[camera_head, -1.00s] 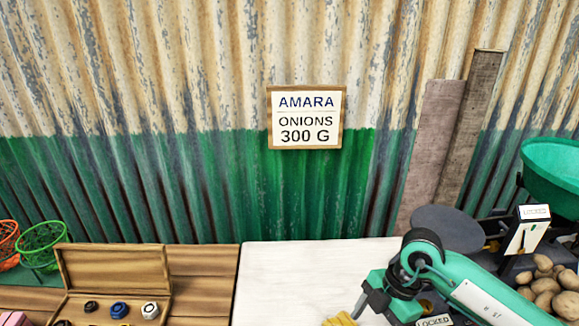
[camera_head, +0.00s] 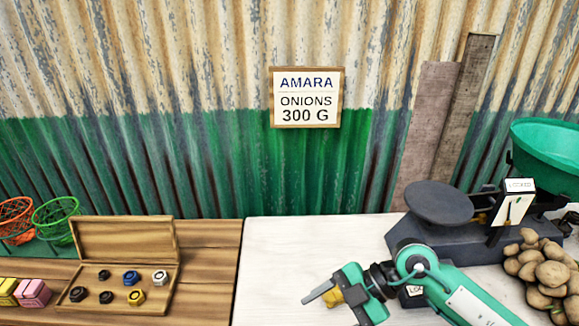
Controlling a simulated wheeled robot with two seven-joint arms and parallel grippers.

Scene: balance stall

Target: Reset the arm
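My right arm comes in from the lower right, over the white table top. Its teal gripper (camera_head: 321,294) points left, with a grey finger showing. A small yellow thing (camera_head: 334,297) is partly hidden beside the finger; I cannot tell whether it lies behind the fingers or between them, nor how far the fingers are apart. My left gripper is not in view.
A balance scale (camera_head: 440,204) with a dark round plate and a green pan (camera_head: 545,150) stands at the right, with potatoes (camera_head: 545,270) in front. A wooden box (camera_head: 124,239) of weights is at the left. The white table (camera_head: 285,250) is clear behind the gripper.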

